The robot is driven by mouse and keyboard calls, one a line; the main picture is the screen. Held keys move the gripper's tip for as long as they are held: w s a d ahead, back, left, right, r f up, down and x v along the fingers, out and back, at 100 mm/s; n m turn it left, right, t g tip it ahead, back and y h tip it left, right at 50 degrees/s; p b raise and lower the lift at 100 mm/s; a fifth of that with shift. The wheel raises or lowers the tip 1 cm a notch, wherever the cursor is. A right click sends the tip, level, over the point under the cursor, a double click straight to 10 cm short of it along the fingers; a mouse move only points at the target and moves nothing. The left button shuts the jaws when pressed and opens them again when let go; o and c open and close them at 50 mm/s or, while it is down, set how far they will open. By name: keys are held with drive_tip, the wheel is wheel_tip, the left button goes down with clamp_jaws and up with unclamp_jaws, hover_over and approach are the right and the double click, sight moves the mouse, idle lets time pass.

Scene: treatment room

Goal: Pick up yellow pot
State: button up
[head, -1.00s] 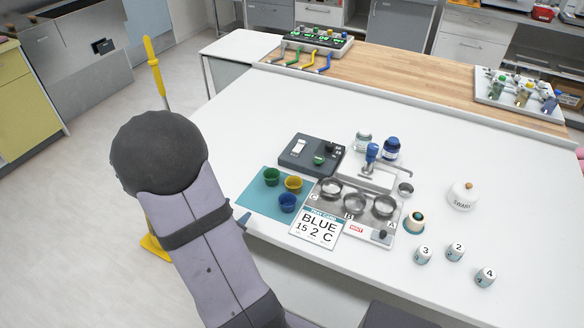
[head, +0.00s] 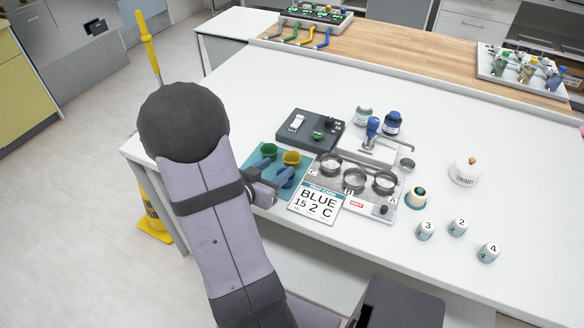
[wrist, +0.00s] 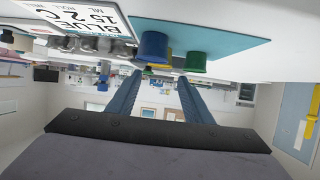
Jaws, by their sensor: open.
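The yellow pot (head: 291,159) stands on the teal mat (head: 255,160) in the head view, right of the green pot (head: 269,150). My gripper (head: 277,172) is at the mat's near side, its blue fingers pointing toward the pots. The blue pot is hard to tell from the fingers there. In the upside-down wrist view, the blue pot (wrist: 153,46) and green pot (wrist: 196,61) stand in front, and a sliver of the yellow pot (wrist: 164,58) shows between them, farther off. My gripper (wrist: 160,76) is open and empty, its fingers spread apart.
A white card reading BLUE 15 2 C (head: 318,203) lies right of the mat. A metal tray with rings (head: 355,201) is beyond it. A dark device (head: 310,130) stands behind the pots. Numbered cups (head: 457,227) stand at right. The table's middle back is clear.

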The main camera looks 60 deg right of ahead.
sight(296, 155)
drive_tip(key=shift+d+f+b, duration=0.35)
drive_tip(key=shift+d+b, duration=0.05)
drive_tip(key=shift+b, duration=0.4)
drive_tip(key=shift+r+x, duration=0.2)
drive_tip(key=shift+x, duration=1.5)
drive_tip(key=shift+d, duration=0.15)
drive_tip(key=shift+p+x, duration=0.3)
drive_tip(key=shift+x, duration=2.7)
drive_tip(key=c, duration=0.7)
